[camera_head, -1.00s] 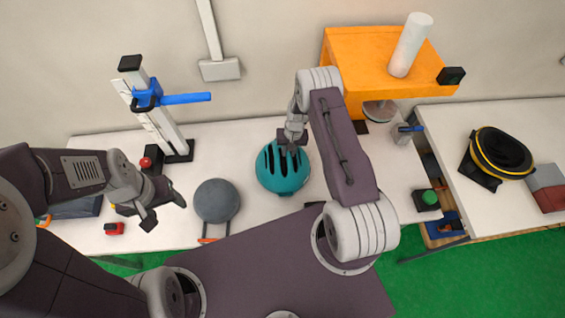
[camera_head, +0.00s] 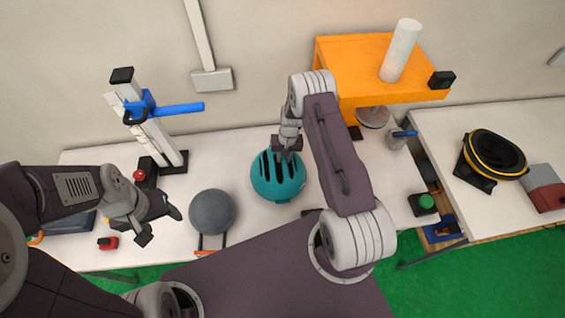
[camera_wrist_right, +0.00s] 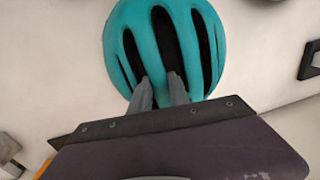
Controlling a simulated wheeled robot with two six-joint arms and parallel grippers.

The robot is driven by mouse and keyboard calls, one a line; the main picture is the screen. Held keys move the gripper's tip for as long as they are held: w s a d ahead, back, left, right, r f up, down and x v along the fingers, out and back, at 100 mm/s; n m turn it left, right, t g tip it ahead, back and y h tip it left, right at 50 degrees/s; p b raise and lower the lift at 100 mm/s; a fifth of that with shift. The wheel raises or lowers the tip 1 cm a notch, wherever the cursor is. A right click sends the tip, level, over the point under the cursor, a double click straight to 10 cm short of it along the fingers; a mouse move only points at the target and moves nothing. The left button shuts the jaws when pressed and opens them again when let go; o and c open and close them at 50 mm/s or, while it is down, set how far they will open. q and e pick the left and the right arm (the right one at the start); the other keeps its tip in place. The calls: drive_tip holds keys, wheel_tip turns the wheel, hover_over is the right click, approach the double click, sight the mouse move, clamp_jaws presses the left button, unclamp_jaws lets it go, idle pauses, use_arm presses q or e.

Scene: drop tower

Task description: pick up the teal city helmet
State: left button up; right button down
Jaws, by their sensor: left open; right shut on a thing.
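The teal city helmet (camera_head: 278,180) has dark vent slots and shows in the middle of the white table in the head view. My right gripper (camera_head: 287,153) is over its top, shut on it at the vents. In the right wrist view the helmet (camera_wrist_right: 190,45) fills the top middle, and the two grey fingers of the right gripper (camera_wrist_right: 160,92) reach into the vents on either side of a rib. I cannot tell whether the helmet touches the table. My left gripper (camera_head: 160,222) is open and empty near the table's front left.
A grey ball (camera_head: 212,212) sits left of the helmet. A blue clamp on a column (camera_head: 150,108) stands at the back left. An orange stand (camera_head: 365,60) holding a white cylinder (camera_head: 402,48) is behind right. A black and yellow round device (camera_head: 494,154) is on the right table.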

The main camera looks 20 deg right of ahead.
drive_tip(key=r, duration=0.1)
drive_tip(key=s+r+b, duration=0.1)
drive_tip(key=r, duration=0.1)
drive_tip(key=shift+s, duration=0.1)
drive_tip(key=s+r+b, duration=0.3)
drive_tip(key=s+r, duration=0.3)
drive_tip(key=s, duration=0.4)
drive_tip(key=shift+s+d+r, duration=0.25)
drive_tip(key=shift+d, duration=0.05)
